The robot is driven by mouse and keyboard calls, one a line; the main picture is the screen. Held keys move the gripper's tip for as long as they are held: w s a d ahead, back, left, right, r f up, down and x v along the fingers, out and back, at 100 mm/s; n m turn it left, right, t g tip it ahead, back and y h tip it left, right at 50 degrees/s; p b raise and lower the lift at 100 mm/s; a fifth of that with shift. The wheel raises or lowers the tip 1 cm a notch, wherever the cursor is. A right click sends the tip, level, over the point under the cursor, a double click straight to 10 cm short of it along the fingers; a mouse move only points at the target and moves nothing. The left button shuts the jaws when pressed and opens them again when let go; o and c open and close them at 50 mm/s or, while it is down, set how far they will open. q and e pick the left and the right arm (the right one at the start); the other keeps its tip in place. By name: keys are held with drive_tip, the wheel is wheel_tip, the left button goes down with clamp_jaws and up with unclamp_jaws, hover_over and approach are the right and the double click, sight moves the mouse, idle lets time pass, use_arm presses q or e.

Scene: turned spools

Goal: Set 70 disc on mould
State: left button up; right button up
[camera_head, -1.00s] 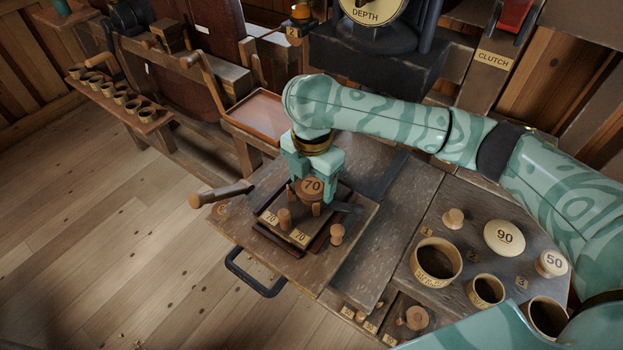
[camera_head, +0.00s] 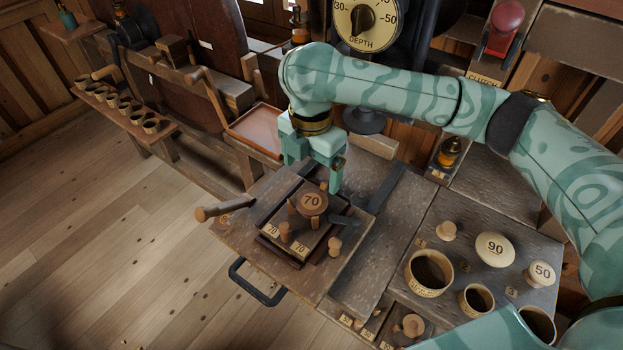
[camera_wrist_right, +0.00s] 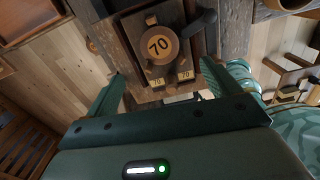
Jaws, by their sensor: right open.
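The round wooden 70 disc (camera_head: 313,202) sits label up on the mould (camera_head: 278,220), a square dark-edged block with two 70 labels and short wooden pegs. The disc looks level, but its exact seating underneath is hidden. My left gripper is not in view.
A dark lever (camera_head: 344,219) lies beside the disc. A wooden handle (camera_head: 222,208) sticks out left. The 90 disc (camera_head: 495,249), the 50 disc (camera_head: 540,274) and several round cups, including a large one (camera_head: 428,289), stand on the right bench. A depth dial (camera_head: 362,20) is behind.

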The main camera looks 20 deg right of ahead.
wheel_tip(320, 180, up, 3)
drive_tip(key=shift+r+p, duration=0.15)
drive_tip(key=shift+p, duration=0.2)
drive_tip(key=shift+s, duration=0.1)
idle(0.6)
